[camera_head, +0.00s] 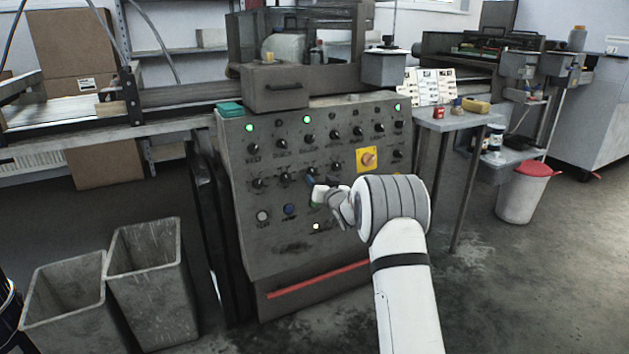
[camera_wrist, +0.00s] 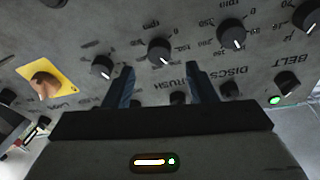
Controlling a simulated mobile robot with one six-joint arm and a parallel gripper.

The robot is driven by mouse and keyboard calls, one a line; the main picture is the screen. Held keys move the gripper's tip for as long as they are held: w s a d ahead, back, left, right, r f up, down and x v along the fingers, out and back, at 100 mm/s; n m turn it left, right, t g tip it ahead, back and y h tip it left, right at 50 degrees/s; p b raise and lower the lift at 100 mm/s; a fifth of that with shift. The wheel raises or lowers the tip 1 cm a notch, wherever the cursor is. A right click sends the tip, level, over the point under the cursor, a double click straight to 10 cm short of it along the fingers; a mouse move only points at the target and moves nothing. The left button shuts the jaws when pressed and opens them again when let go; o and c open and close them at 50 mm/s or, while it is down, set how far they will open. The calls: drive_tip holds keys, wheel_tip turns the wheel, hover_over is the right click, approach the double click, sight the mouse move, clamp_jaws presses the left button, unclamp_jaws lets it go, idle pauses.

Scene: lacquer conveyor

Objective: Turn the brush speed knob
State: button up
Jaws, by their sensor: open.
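The grey control panel (camera_head: 330,225) carries rows of black knobs with white pointer marks. My gripper (camera_wrist: 160,70) is open and empty in front of the panel. Another knob (camera_wrist: 160,50) lies just beyond the fingertips. In the head view my gripper (camera_head: 314,184) is below the second knob row; contact is unclear.
A yellow-backed rotary switch (camera_head: 367,159) is on the panel's right; it also shows in the wrist view (camera_wrist: 45,85). Neighbouring knobs (camera_wrist: 102,67) sit close to my fingers. Two grey bins (camera_head: 150,290) stand left. A side table (camera_head: 460,120) stands right.

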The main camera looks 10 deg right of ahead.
sight(313, 173)
drive_tip(key=shift+b+x, duration=0.5)
drive_tip(key=shift+x, duration=1.85)
drive_tip(key=c, duration=0.9)
drive_tip(key=shift+a, duration=0.4)
drive_tip(key=shift+c, duration=0.3)
drive_tip(key=shift+d, duration=0.3)
